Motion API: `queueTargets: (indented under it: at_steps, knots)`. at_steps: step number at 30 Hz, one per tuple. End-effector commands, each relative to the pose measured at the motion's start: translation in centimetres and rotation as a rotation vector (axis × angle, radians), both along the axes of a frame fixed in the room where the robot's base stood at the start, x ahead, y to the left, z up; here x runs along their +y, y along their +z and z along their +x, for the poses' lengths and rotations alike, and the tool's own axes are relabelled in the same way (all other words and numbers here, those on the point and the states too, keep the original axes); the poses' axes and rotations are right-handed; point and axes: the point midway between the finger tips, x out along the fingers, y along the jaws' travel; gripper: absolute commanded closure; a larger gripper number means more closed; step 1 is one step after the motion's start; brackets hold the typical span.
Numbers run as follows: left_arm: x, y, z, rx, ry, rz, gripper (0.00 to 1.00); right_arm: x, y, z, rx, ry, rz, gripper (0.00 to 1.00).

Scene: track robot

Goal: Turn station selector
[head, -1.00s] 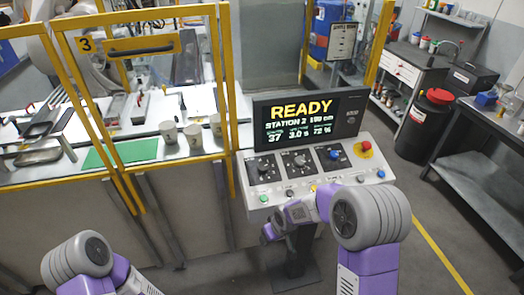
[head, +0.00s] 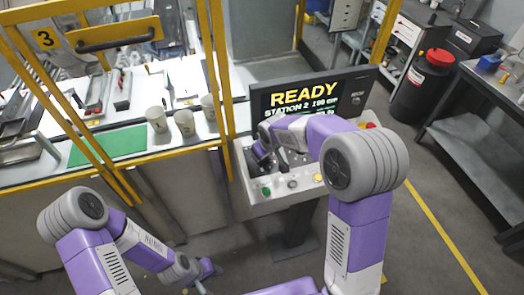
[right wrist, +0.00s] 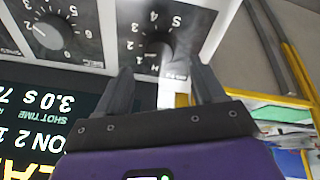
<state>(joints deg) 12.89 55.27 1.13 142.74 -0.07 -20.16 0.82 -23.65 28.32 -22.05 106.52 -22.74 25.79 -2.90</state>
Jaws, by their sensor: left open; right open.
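The station selector (right wrist: 158,52) is a dark round knob on a black numbered plate, at the top middle of the right wrist view. My right gripper (right wrist: 163,85) is open, its two dark fingers on either side of the knob in the picture. I cannot tell whether they touch it. In the head view my right arm hides most of the console's knobs. The console screen (head: 300,97) reads READY and STATION 2. My left gripper (head: 203,277) is open and empty, low over the floor in front of the console.
A second dial (right wrist: 48,32) sits beside the selector. The console's front edge carries a green button (head: 266,191) and a yellow one (head: 318,177). A yellow-framed guard (head: 216,85) stands to the left, with paper cups (head: 184,122) behind it. Floor is open to the right.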

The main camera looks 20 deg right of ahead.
Motion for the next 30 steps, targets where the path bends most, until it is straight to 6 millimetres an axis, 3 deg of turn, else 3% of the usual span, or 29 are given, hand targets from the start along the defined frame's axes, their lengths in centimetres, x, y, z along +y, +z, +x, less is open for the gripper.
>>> queueTargets:
  at_steps: [3,9,19,30]
  knots:
    - [0.0,0.1,0.0,0.000,0.000,0.000,0.57,0.0,-2.0,0.8,0.005,-0.001,-0.002,0.32]
    - [0.0,0.2,0.0,-0.001,0.000,0.000,0.57,0.0,-3.9,1.7,0.001,0.000,0.000,0.32]
    - [0.0,0.2,0.0,-0.001,0.000,0.000,0.57,0.1,-4.3,1.9,0.000,0.000,0.000,0.32]
    - [0.0,0.2,0.0,-0.001,0.000,0.000,0.57,0.1,-4.2,1.9,0.000,0.000,0.000,0.87]
